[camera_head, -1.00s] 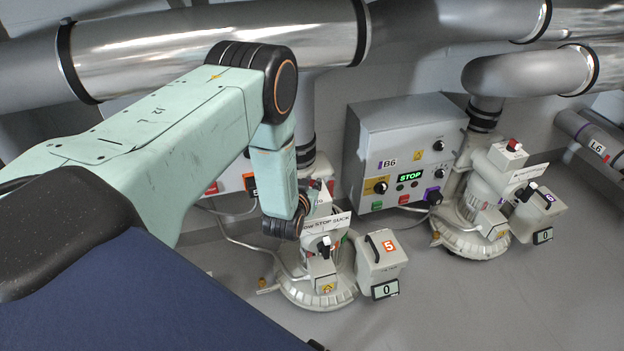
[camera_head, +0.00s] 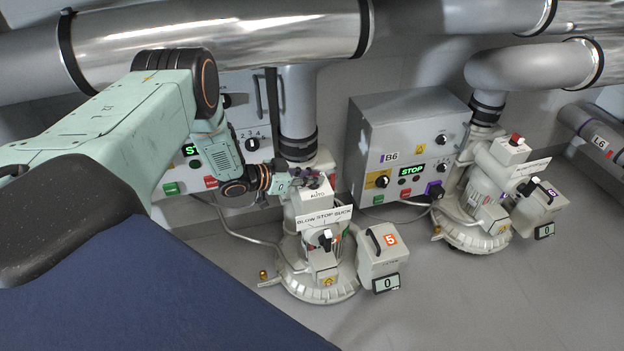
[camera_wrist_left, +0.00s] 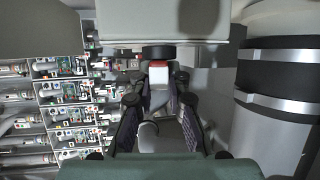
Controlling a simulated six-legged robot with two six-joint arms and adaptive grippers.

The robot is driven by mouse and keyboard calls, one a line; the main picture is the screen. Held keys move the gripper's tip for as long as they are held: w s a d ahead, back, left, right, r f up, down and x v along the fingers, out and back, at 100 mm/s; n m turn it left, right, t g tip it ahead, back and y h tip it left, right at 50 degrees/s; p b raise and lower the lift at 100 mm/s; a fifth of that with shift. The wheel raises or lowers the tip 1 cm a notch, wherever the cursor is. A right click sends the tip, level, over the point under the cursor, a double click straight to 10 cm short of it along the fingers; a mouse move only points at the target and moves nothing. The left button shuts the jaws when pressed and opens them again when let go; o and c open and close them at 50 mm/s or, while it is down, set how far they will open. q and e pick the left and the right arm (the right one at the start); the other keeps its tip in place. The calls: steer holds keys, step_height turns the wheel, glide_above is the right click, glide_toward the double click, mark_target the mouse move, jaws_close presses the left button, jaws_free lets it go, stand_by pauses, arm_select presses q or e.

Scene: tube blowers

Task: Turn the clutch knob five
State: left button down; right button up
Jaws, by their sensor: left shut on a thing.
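Blower five (camera_head: 322,275) stands on the floor at the centre, with an orange 5 on its filter box (camera_head: 383,249). A box marked AUTO (camera_head: 316,196) sits at its top. My left gripper (camera_head: 287,183) reaches this box from the left and is shut on its knob, which the gripper largely hides in the head view. In the left wrist view, a white part with a red band (camera_wrist_left: 158,74) shows between the fingers of my left gripper (camera_wrist_left: 158,98). I cannot make out the knob's exact angle. My right gripper is not in view.
Control box B6 (camera_head: 405,150) and blower six (camera_head: 475,225) stand to the right. Another control box is partly behind my left arm. Large metal pipes (camera_head: 210,40) run overhead, and a vertical pipe (camera_head: 297,105) rises behind blower five. The front right floor (camera_head: 500,310) is clear.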

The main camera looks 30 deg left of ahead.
arm_select(q)
steer(key=shift+a+m+g+h+b, duration=0.1)
steer(key=shift+m+g+h+b, duration=0.4)
steer(key=shift+m+h, duration=0.6)
steer(key=shift+h, duration=0.1)
steer(key=shift+w, duration=0.1)
steer(key=c, duration=1.3)
jaws_free()
steer(key=v, duration=0.3)
steer(key=shift+r, duration=0.1)
steer(key=s+a, duration=0.2)
steer(key=s, duration=0.1)
steer(key=s+a, duration=0.5)
steer(key=s, duration=0.1)
steer(key=shift+s+a, duration=0.1)
steer(key=shift+a, duration=0.2)
steer(key=shift+s+a, duration=0.1)
